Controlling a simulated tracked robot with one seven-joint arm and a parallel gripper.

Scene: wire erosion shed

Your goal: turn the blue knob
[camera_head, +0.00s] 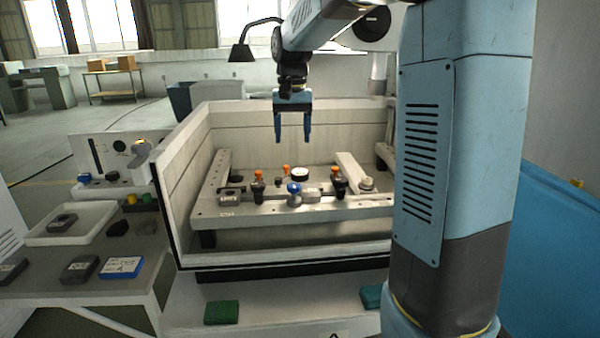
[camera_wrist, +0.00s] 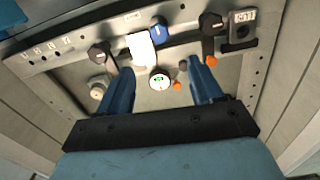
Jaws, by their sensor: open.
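The blue knob (camera_head: 294,188) stands on a light post at the front middle of the metal frame in the machine tank. It also shows in the wrist view (camera_wrist: 158,27) near the top middle, beyond my fingertips, next to a bright white block face. My gripper (camera_head: 307,139) hangs above the frame, pointing down, with its two blue fingers apart and nothing between them. In the wrist view my gripper (camera_wrist: 160,72) has its fingers on either side of a round white dial (camera_wrist: 159,80) lying below. The gripper is apart from the knob.
The tank's walls (camera_head: 300,130) rise behind and at the left. A side table at the left holds a white tray (camera_head: 85,222) and several small blocks. A lamp (camera_head: 242,52) hangs behind.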

